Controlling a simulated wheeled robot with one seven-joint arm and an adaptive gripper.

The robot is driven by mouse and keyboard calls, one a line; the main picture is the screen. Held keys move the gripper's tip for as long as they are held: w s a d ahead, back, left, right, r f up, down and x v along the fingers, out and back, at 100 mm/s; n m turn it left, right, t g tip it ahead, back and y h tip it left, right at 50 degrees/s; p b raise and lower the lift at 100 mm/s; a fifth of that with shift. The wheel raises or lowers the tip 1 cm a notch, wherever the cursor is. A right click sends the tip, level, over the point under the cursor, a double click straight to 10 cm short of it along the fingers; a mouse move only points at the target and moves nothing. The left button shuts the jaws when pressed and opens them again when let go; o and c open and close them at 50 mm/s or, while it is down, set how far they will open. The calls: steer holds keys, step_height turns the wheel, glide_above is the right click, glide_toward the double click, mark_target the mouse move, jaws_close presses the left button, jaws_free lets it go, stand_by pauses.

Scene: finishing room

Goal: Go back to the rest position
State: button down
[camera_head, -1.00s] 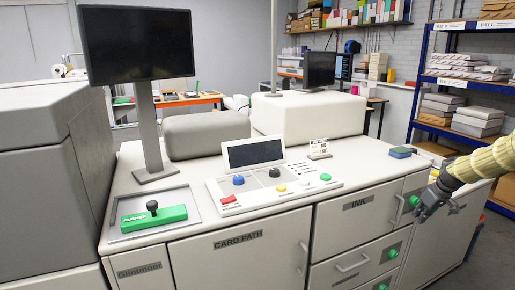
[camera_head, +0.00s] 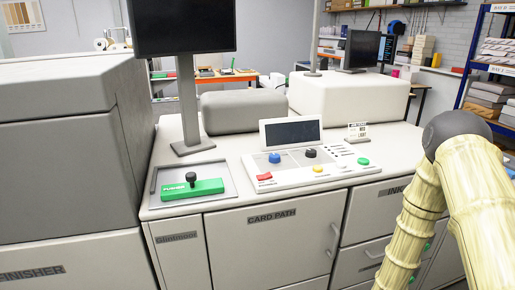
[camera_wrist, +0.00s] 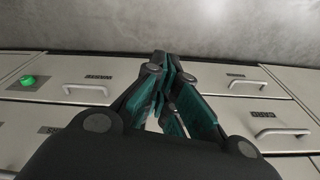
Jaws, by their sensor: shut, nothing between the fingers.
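My gripper (camera_wrist: 162,62) shows in the wrist view, shut and empty, its fingertips together. Behind it in that view are pale drawer fronts with handles and a strip of grey floor. In the head view my arm, in a bamboo-like pale sleeve, bends at a dark joint on the right; the gripper itself is outside that view. The arm stands in front of the cabinet's right side and hides part of the INK drawers (camera_head: 388,192).
The machine's top carries a control panel (camera_head: 300,168), a green pusher (camera_head: 192,189) in a tray and a monitor (camera_head: 184,27) on a post. The CARD PATH door (camera_head: 270,245) is closed. A grey finisher unit (camera_head: 70,140) stands left. Blue-framed shelving (camera_head: 470,55) stands at the back right.

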steer(key=s+a, duration=0.3)
steer(key=s, duration=0.6)
steer(key=s+a+f+g, duration=0.1)
steer(key=s+a, duration=0.3)
steer(key=s, duration=0.5)
steer(key=s+a, duration=0.4)
steer(key=s, duration=0.5)
steer(key=shift+s+a+f+m+g, duration=0.15)
steer(key=shift+s+m+g, duration=0.05)
steer(key=shift+m+g, duration=0.2)
